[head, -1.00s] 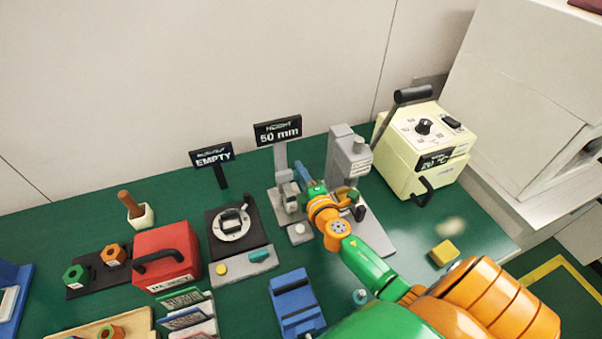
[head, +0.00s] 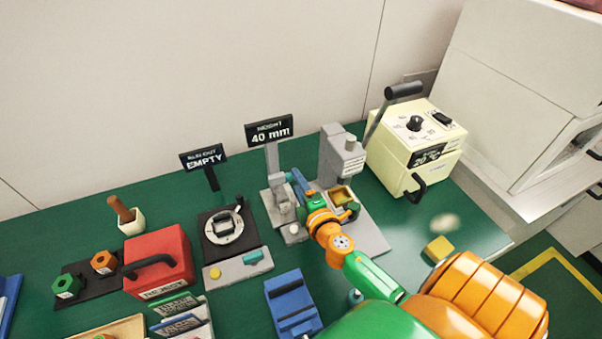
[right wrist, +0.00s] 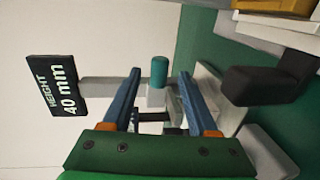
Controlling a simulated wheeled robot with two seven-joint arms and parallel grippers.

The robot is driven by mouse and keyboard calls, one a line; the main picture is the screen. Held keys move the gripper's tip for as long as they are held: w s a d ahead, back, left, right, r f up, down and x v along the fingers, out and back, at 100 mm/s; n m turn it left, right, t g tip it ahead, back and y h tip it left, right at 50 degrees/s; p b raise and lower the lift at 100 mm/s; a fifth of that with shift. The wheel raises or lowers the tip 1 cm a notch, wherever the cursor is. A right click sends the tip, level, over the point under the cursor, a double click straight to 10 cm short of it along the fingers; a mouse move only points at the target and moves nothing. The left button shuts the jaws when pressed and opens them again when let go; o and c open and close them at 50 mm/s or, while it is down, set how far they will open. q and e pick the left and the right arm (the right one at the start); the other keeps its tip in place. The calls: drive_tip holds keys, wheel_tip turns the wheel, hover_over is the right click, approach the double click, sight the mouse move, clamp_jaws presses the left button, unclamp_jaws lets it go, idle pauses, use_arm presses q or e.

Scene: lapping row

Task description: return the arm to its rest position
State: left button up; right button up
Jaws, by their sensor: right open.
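My right gripper (head: 299,184) reaches from the lower right to the grey height gauge (head: 281,207) on the green bench. Its two blue fingers (right wrist: 160,72) are apart with nothing gripped. In the right wrist view a teal knob (right wrist: 159,71) on a grey part shows between the fingers, beyond or level with the tips; I cannot tell whether they touch it. The height sign (head: 270,131) reads 40 mm, also in the right wrist view (right wrist: 56,86). My left gripper is not in view.
Right of the gripper stand a grey press-like device (head: 341,160) and a cream box with dials and a lever (head: 415,150). A yellow block (head: 438,249) lies on the right. A red box (head: 158,262), a dial unit (head: 223,228) and a blue holder (head: 292,303) crowd the left and front.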

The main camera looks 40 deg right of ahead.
drive_tip(key=v, duration=0.3)
drive_tip(key=shift+s, duration=0.3)
